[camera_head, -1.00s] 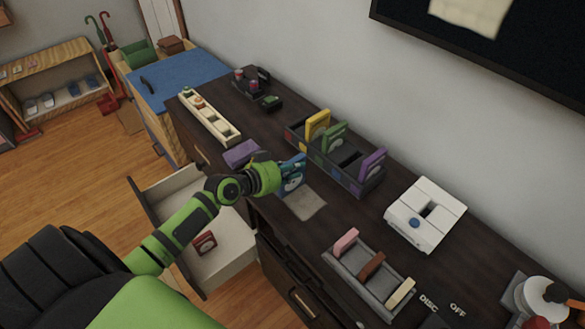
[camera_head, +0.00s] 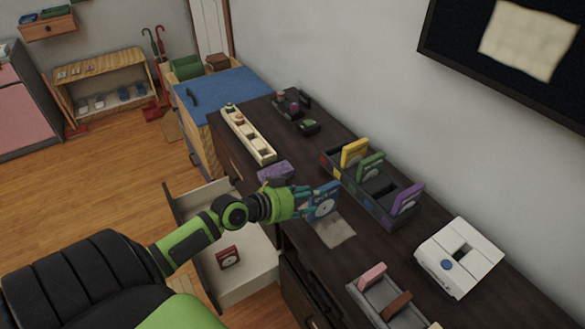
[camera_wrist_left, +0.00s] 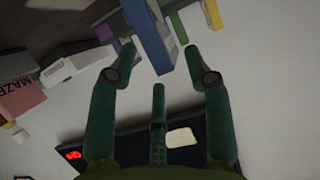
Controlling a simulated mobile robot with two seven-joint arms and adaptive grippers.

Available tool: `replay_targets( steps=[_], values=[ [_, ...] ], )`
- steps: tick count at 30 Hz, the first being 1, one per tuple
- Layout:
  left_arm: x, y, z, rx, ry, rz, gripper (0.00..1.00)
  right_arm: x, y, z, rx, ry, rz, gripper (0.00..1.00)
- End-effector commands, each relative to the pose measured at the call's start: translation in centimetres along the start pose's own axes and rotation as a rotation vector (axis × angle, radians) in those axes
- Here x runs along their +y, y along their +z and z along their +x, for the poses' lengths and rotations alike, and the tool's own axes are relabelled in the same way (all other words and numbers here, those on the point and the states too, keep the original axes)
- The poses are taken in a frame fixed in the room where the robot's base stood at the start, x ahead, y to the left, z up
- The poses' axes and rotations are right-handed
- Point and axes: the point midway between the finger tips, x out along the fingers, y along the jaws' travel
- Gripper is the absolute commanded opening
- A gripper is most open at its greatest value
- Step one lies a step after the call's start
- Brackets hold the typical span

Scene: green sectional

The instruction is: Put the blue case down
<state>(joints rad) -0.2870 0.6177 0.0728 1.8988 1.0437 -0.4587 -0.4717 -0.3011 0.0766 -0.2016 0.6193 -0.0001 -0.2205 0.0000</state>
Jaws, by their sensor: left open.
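The blue case (camera_head: 322,203) stands upright on the dark cabinet top, at the far-left edge of a light grey patch (camera_head: 335,230). My left gripper (camera_head: 303,200) is right beside its left side, fingers spread. In the left wrist view the blue case (camera_wrist_left: 150,35) lies ahead, between the two outer fingertips (camera_wrist_left: 160,55) of my open gripper. I cannot tell whether any finger touches it. My right gripper is not in view.
A dark rack (camera_head: 365,192) holds yellow, green and purple cases behind the blue one. A purple box (camera_head: 275,173) lies left of it. A white device (camera_head: 460,257) and a grey tray (camera_head: 380,297) stand to the right. An open drawer (camera_head: 238,278) with a red clock is below my arm.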

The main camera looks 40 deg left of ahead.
Motion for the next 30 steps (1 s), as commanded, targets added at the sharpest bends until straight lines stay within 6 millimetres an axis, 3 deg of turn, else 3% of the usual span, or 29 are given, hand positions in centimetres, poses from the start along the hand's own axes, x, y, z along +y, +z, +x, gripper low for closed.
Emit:
replay_targets(
  steps=[3, 9, 23, 26, 29, 30],
  values=[
    [0.1, 0.3, -2.4, -0.004, 0.002, 0.001, 0.50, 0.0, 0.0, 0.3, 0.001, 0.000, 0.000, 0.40],
    [0.0, 0.2, -5.0, -0.002, 0.001, -0.001, 0.50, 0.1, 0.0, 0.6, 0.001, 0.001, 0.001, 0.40],
    [0.0, 0.0, -6.2, 0.000, 0.001, -0.002, 0.50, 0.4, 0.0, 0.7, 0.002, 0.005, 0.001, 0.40],
    [-0.7, 1.4, -6.0, -0.019, -0.023, -0.016, 0.50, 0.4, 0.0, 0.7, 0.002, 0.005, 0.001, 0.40],
    [-2.5, 5.5, -5.5, -0.080, -0.087, -0.052, 0.50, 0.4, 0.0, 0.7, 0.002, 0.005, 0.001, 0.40],
    [-3.3, 8.1, -5.3, -0.117, -0.120, -0.072, 0.50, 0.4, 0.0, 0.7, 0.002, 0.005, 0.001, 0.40]
  ],
)
